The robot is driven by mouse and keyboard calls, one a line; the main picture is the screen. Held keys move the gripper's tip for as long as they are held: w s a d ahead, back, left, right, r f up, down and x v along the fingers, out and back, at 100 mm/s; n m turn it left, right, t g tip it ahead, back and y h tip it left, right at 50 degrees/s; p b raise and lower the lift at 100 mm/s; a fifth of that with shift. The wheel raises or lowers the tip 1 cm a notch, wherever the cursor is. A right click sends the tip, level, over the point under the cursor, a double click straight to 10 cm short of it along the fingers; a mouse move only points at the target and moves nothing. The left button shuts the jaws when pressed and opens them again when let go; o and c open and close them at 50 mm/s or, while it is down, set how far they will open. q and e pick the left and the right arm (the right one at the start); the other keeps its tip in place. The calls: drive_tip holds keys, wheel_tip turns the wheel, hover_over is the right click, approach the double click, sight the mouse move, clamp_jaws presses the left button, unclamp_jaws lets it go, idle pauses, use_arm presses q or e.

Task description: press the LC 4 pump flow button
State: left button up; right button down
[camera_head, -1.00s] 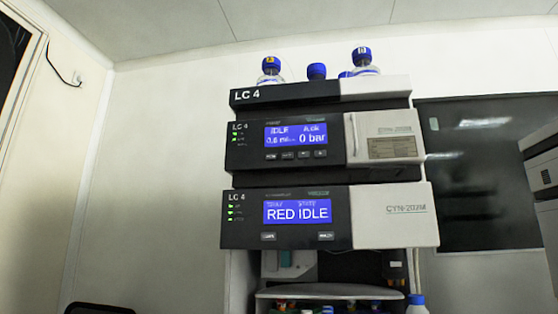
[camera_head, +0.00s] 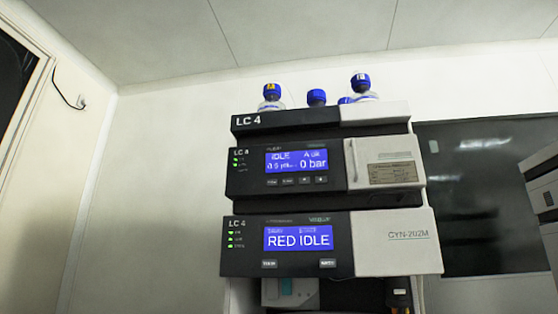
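The LC 4 stack (camera_head: 248,122) stands in the middle of the head view, with dark fronts and pale right-hand panels. Its upper module has a blue display (camera_head: 296,161) reading IDLE and 0 bar, and looks like the pump. A row of several small buttons (camera_head: 297,181) lies just under that display; their labels are too blurred to read. The lower module has a blue display (camera_head: 298,238) reading RED IDLE, with two buttons below it, a left one (camera_head: 269,264) and a right one (camera_head: 327,263). Neither of my grippers is in view.
Several blue-capped bottles (camera_head: 317,97) stand on top of the stack. A dark panel (camera_head: 465,200) is on the wall behind at right, and another pale unit (camera_head: 545,190) is at the right edge. The space left of the stack shows bare wall.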

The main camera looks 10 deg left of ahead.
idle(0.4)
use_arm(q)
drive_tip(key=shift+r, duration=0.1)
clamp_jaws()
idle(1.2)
